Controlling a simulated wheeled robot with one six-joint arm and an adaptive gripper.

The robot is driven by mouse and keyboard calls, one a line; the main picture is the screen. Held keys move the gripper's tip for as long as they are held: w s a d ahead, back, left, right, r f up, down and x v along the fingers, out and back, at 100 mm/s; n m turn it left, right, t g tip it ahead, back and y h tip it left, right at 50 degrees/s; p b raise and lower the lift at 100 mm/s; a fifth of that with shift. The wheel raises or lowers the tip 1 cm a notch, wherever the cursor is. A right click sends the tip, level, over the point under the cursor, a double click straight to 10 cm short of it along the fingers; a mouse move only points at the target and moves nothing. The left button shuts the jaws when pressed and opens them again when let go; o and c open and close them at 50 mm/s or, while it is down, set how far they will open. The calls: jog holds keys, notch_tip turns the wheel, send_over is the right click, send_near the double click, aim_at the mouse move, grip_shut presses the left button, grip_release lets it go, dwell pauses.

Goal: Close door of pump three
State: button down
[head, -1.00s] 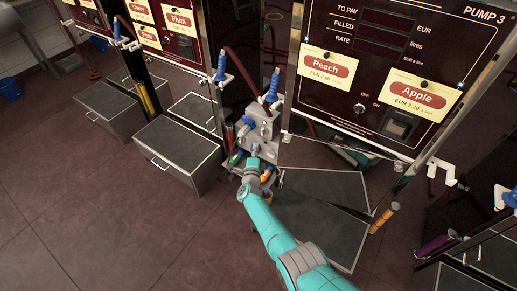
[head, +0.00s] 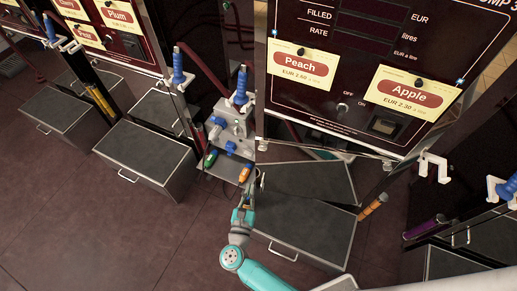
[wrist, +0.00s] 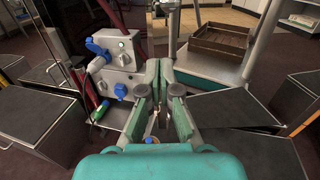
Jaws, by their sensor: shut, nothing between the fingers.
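Pump 3 (head: 350,95) stands at the right in the head view, its dark front panel carrying Peach and Apple cards. Below it is a grey-topped box with a front handle (head: 303,228), and behind that another grey flat surface (head: 300,180). I cannot tell for sure which part is the door of pump three, or how far open it is. My gripper (head: 253,183) is shut and empty beside the left edge of these grey surfaces.
Upright nozzles and white hooks (head: 435,165) flank pump 3. A brown crate (wrist: 218,42) lies beyond. The floor at lower left is clear.

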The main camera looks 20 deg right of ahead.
jog(key=x, duration=1.4)
jog(key=shift+d, duration=0.15)
jog(key=shift+r, duration=0.1)
